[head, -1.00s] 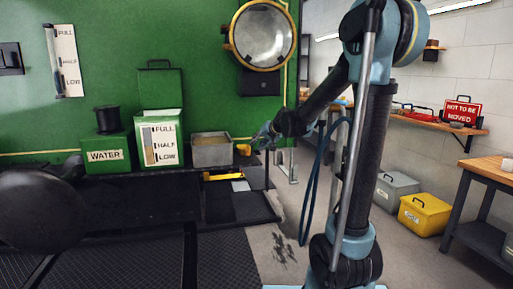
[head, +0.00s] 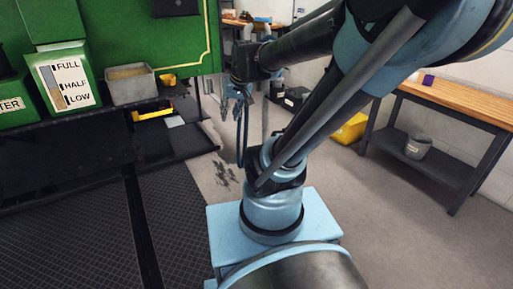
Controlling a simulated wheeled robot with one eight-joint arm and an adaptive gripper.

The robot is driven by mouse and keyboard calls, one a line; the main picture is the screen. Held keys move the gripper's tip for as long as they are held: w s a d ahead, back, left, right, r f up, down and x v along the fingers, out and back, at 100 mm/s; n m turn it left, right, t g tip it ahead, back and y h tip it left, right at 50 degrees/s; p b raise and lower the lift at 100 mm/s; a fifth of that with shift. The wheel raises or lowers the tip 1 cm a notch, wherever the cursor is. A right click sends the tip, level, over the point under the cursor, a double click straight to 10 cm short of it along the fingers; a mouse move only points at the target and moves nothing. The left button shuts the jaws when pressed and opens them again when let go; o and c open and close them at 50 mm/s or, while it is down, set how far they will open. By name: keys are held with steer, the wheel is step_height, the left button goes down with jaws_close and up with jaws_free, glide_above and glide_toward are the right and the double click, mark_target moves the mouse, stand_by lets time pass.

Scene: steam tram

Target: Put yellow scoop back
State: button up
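My gripper (head: 231,115) hangs fingers down over the floor, to the right of the bin and apart from the yellow object. Its fingers look spread, with nothing visible between them.
A yellow tray-like piece (head: 152,114) lies below the bin on the dark shelf. A workbench (head: 450,98) stands at the right, with a grey bucket (head: 418,147) on its lower shelf. The grey floor between is mostly open.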

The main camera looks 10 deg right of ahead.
steer(key=s+d+f+g+h, duration=0.1)
steer(key=s+d+f, duration=0.2)
steer(key=s, duration=0.4)
steer(key=s+d+f+g+h, duration=0.1)
steer(key=s+d+f, duration=0.2)
steer(key=s, duration=0.4)
steer(key=shift+d+f, duration=0.35)
steer(key=shift+f, duration=0.55)
